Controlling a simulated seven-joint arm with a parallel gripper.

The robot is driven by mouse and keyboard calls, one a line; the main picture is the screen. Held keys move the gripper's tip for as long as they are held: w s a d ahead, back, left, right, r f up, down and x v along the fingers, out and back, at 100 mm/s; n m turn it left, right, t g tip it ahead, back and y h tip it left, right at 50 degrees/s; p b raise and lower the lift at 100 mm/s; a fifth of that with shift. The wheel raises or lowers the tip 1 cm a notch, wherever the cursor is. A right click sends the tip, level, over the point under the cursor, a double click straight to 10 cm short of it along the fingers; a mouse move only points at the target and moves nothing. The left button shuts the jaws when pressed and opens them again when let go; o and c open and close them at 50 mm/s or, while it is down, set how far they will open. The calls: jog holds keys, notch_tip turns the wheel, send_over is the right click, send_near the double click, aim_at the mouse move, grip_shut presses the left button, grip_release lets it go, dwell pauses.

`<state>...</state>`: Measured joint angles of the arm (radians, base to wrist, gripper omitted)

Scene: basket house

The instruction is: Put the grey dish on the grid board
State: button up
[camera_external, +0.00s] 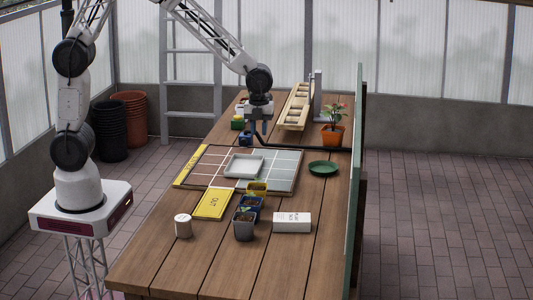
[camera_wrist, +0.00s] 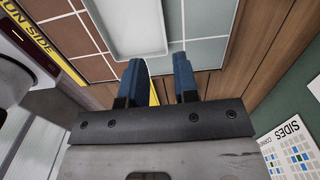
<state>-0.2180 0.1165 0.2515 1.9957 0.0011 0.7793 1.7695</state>
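The grey dish (camera_external: 244,166) is a shallow, pale, square tray. It lies flat on the grid board (camera_external: 285,180), near its middle, across brown and grey-green tiles. In the wrist view the dish (camera_wrist: 128,30) is at the top, with the board (camera_wrist: 200,18) around it. My gripper (camera_external: 257,136) hangs beyond the far edge of the board, above the table and apart from the dish. In the wrist view my gripper (camera_wrist: 160,78) has its blue fingers apart, with nothing held between them.
A green round saucer (camera_external: 323,169) lies right of the board. Small pots (camera_external: 245,226), a white box (camera_external: 292,222), a yellow sign (camera_external: 213,204) and a white cup (camera_external: 183,226) stand nearer. A potted plant (camera_external: 333,133) and wooden rack (camera_external: 296,106) are behind. A green panel (camera_external: 356,150) borders the right.

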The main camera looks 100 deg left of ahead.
jog(key=s+d+r+n+t, duration=0.1)
jog(key=s+d+r+n, duration=0.35)
jog(key=s, duration=0.45)
jog(key=s+d+r+n, duration=0.4)
jog(key=s+r, duration=0.2)
jog(key=s, duration=0.2)
jog(key=s+d+r+n+t, duration=0.1)
jog(key=s+d+r+n, duration=0.4)
jog(key=s, duration=0.4)
jog(key=s+d+r+n, duration=0.1)
jog(key=s+n, duration=0.3)
jog(key=s, duration=0.6)
jog(key=shift+s+d+r+t, duration=0.2)
jog(key=shift+s+d+t, duration=0.1)
jog(key=shift+s, duration=0.1)
